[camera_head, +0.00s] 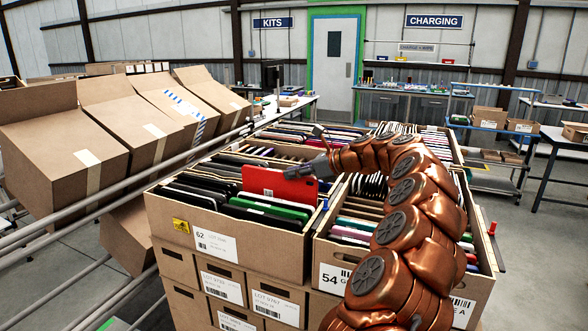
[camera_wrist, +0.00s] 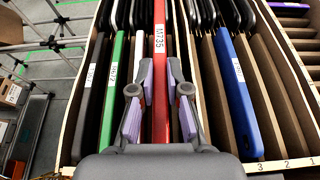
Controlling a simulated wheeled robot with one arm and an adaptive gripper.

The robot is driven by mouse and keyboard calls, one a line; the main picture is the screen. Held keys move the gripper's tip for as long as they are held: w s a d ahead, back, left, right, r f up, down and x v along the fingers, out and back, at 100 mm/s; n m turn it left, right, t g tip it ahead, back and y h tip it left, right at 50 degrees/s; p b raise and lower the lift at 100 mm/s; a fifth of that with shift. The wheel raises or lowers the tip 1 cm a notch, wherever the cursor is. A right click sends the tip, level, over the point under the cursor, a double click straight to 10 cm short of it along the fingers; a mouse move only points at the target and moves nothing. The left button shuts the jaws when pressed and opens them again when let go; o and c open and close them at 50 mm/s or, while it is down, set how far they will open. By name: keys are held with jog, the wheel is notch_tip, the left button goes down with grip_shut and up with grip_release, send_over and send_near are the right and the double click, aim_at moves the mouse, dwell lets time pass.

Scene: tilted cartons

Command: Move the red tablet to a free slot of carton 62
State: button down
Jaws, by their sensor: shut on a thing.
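The red tablet (camera_head: 278,186) stands on edge at carton 62 (camera_head: 225,238), raised above the tablets around it. My gripper (camera_head: 316,169) is shut on its right end. In the wrist view, the red tablet (camera_wrist: 160,72), labelled M735, runs between the two fingers of my gripper (camera_wrist: 159,92). Slots between bare dividers (camera_wrist: 275,100) right of the blue tablet look empty. The red tablet's lower edge is hidden.
Carton 54 (camera_head: 332,278) stands right of carton 62, holding several tablets, partly behind my arm. More cartons of tablets stand behind. Tilted cardboard boxes (camera_head: 62,150) rest on rails (camera_head: 70,215) at the left. Floor is open at the right.

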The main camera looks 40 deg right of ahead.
aim_at(295, 186)
jog(key=shift+f+b, duration=0.35)
jog(key=shift+f, duration=1.8)
jog(key=c, duration=1.1)
grip_release()
jog(key=shift+f, duration=0.1)
jog(key=shift+d, duration=0.1)
jog(key=v, duration=1.2)
